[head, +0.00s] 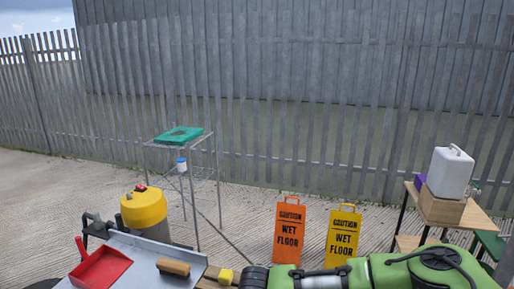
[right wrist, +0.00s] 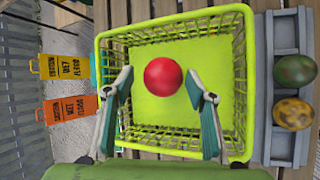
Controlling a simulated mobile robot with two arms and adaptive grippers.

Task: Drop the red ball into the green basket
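In the right wrist view, a bright green basket (right wrist: 236,25) with lattice walls stands on a slatted wooden surface. A red ball (right wrist: 163,77) shows against the basket's floor, inside its rim. I cannot tell whether it rests on the floor or is above it. My right gripper (right wrist: 160,78) is open over the basket, with one finger on each side of the ball and a small gap visible on both sides. The basket and ball are not visible in the head view. My left gripper is in neither view.
A grey crate (right wrist: 285,148) with a dark green ball (right wrist: 295,70) and a mottled yellow ball (right wrist: 293,113) stands right of the basket. Orange (head: 289,232) and yellow (head: 342,235) wet floor signs stand ahead. A wire rack (head: 212,160) and wooden table (head: 480,219) flank them.

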